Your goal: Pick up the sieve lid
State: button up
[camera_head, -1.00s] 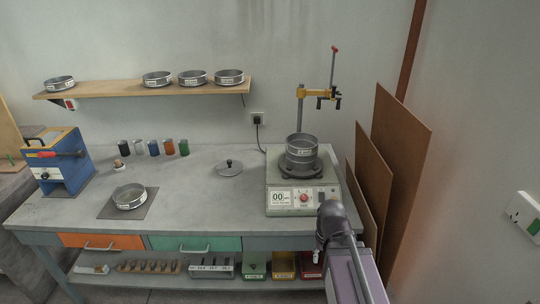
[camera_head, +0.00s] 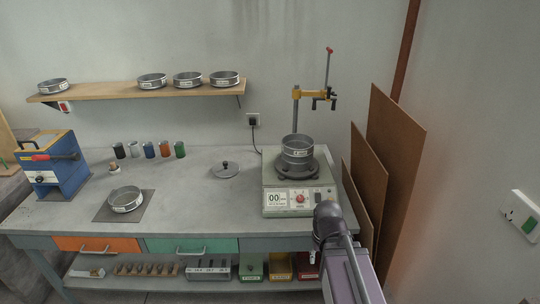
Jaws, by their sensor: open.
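The sieve lid (camera_head: 226,171) is a flat, round grey metal disc with a small dark knob on top. It lies on the concrete bench top (camera_head: 200,216), left of the sieve shaker (camera_head: 296,200). A sieve (camera_head: 297,155) stands on the shaker under a yellow clamp (camera_head: 312,94) on a post. Another sieve (camera_head: 126,201) sits on a dark mat at the bench's left front. My arm rises at the lower right, in front of the shaker's right side. My gripper cannot be made out, and nothing touches the lid.
Several sieves (camera_head: 188,79) stand on a wall shelf (camera_head: 110,96). Several small jars (camera_head: 149,150) line the bench left of the lid. A blue machine (camera_head: 56,170) is at the far left. Brown boards (camera_head: 394,165) lean at the right. The bench around the lid is clear.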

aim_at(225, 169)
jog(key=u, duration=0.45)
jog(key=i, duration=1.55)
jog(key=z, duration=0.35)
